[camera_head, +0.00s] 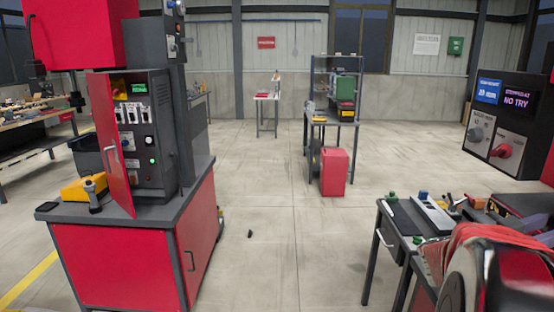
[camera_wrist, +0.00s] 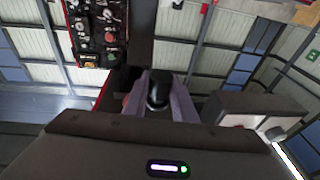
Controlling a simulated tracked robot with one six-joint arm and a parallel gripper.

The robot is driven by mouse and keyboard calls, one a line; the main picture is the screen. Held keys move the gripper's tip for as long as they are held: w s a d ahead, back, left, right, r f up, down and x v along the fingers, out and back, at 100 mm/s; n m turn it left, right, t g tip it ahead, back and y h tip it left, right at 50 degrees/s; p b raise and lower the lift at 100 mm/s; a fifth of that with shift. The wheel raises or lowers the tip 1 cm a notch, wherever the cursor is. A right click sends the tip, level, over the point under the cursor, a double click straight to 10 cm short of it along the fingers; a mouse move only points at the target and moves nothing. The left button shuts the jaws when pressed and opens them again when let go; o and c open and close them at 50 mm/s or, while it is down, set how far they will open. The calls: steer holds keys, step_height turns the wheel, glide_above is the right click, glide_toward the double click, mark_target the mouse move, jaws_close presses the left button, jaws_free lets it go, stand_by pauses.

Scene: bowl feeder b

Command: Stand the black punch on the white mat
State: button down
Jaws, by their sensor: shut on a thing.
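My gripper (camera_wrist: 158,78) shows in the wrist view, its two grey fingers shut on a dark, round-ended thing. This looks like the black punch (camera_wrist: 157,92); its far part is hidden by the fingers and the gripper body. No surface shows touching it in this view. The gripper is not visible in the head view, where part of my arm fills the lower right corner. I cannot pick out the white mat for sure in either view.
A red cabinet (camera_head: 128,262) with a control box and an open red door (camera_head: 111,150) stands at left. A table (camera_head: 408,240) with a pale tray (camera_head: 433,214) and tools is at right. A small dark thing (camera_head: 250,233) lies on the mostly clear floor.

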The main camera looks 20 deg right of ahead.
steer(key=w+a+f+n+t, duration=0.3)
steer(key=w+t, duration=0.2)
steer(key=w, duration=0.5)
steer(key=w+a+f+n+t, duration=0.2)
steer(key=w+a+f+t, duration=0.15)
steer(key=w, duration=0.65)
steer(key=w+a+f+n+t+y, duration=0.2)
steer(key=w+a+f+n+t, duration=0.1)
steer(key=w+a+t, duration=0.3)
steer(key=w+a+f+n+t+y, duration=0.1)
steer(key=w+a+f+n+t, duration=0.25)
steer(key=w+a, duration=0.4)
steer(key=w+a+f+n+t+y, duration=0.3)
steer(key=a+f+y, duration=0.2)
steer(key=a, duration=0.5)
steer(key=w+a+f+n+t+y, duration=0.2)
steer(key=w+a+f+n+y, duration=0.1)
steer(key=a, duration=0.8)
steer(key=w+a+f+n+t+y, duration=0.3)
steer(key=a+f+y, duration=0.4)
steer(key=a, duration=0.4)
steer(key=shift+w+a+f+n+t+y, duration=0.3)
steer(key=shift+w+n+y, duration=0.3)
steer(key=shift+w, duration=0.15)
steer(key=shift+s+d, duration=0.1)
steer(key=shift+s, duration=0.05)
